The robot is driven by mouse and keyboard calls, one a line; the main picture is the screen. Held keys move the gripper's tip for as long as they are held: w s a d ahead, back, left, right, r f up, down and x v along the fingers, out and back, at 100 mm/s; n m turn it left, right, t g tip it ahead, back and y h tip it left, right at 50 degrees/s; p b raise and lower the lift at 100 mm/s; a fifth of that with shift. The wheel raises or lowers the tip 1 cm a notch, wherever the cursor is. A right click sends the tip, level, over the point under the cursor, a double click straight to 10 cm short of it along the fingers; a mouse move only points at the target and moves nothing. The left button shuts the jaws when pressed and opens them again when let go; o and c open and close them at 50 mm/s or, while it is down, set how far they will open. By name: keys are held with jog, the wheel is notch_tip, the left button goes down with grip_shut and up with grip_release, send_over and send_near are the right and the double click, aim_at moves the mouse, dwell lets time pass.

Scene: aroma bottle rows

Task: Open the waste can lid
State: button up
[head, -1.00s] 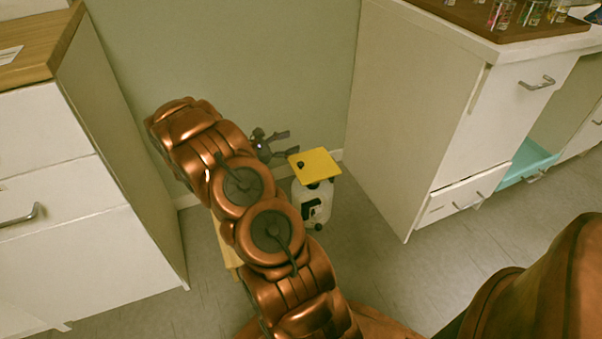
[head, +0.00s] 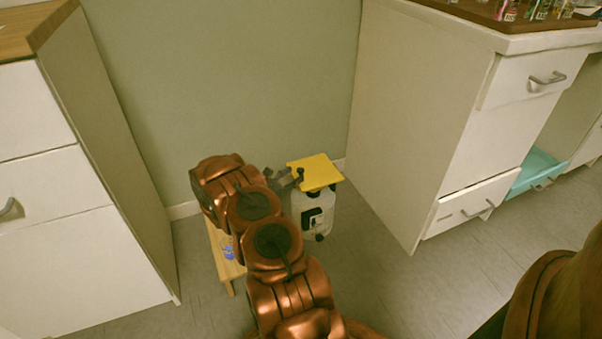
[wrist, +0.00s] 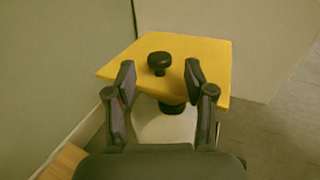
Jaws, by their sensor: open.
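The waste can (head: 314,212) is a white container standing on the floor between two cabinets, with a flat yellow lid (head: 320,173) over its top. In the wrist view the lid (wrist: 205,63) carries a black round knob (wrist: 159,62) on its upper face, and a black post sits below its near edge. My gripper (wrist: 160,80) is open, its two dark fingers on either side of the knob's line at the lid's near edge. In the head view my gripper (head: 290,178) is at the lid's left side, partly hidden by my arm. I cannot tell whether the fingers touch the lid.
A low wooden stool (head: 222,255) with a blue item stands left of the can. A white cabinet (head: 400,130) is close on the right, with a slightly open lower drawer (head: 473,203). Another cabinet (head: 90,230) stands on the left. A wall is behind.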

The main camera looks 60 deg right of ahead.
aim_at(301, 169)
jog(key=shift+s+d+r+b, duration=0.1)
jog(key=shift+s+d+b, duration=0.1)
jog(key=shift+d, duration=0.55)
jog(key=shift+s+d+f+b, duration=0.1)
jog(key=shift+d+b, duration=0.1)
jog(key=shift+d, duration=0.5)
jog(key=shift+s+d+r+b, duration=0.1)
jog(key=shift+d+b, duration=0.1)
jog(key=shift+d, duration=0.55)
grip_shut()
jog(key=shift+s, duration=0.1)
